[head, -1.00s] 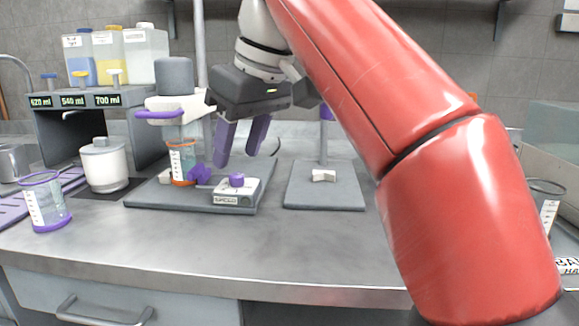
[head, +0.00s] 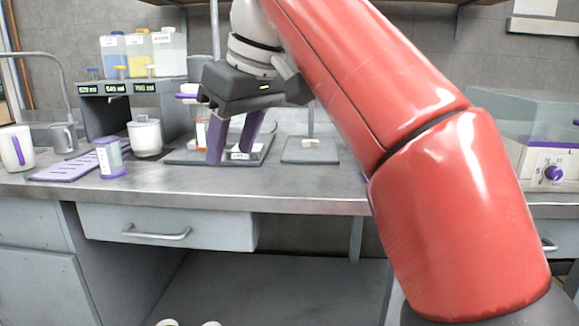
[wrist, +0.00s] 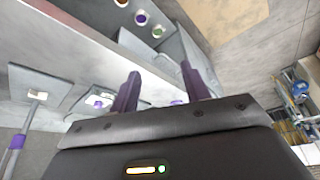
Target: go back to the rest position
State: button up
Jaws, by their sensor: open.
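My red arm fills the right middle of the head view. Behind the fingers a grey stirrer plate (head: 180,157) stands on the bench, with an orange-based beaker (head: 201,132) on it, partly hidden by the gripper. The rest position itself is not marked in any view.
The bench top (head: 300,188) is clear in front. A beaker with a purple base (head: 110,158) and a white lidded pot (head: 145,137) stand at left. A drawer handle (head: 156,232) juts out below. A machine with a purple knob (head: 553,173) is at right.

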jog(key=s+d+f+m+t+h, duration=0.15)
jog(key=d+f+m, duration=0.25)
jog(key=d+f, duration=0.4)
jog(key=s+d+f+m+t+h, duration=0.1)
jog(key=s+d+f+m, duration=0.2)
jog(key=d+f, duration=0.5)
jog(key=s+d+f+m, duration=0.2)
jog(key=s+d+f, duration=0.1)
jog(key=f, duration=0.5)
jog(key=s+d+f+m+h, duration=0.1)
jog(key=s+d+f+m, duration=0.1)
jog(key=s+d+f, duration=0.2)
notch_tip(320, 180, down, 4)
jog(key=shift+s+r, duration=0.1)
jog(key=shift+s, duration=0.55)
jog(key=shift+t, duration=0.25)
jog(key=shift+c, duration=0.5)
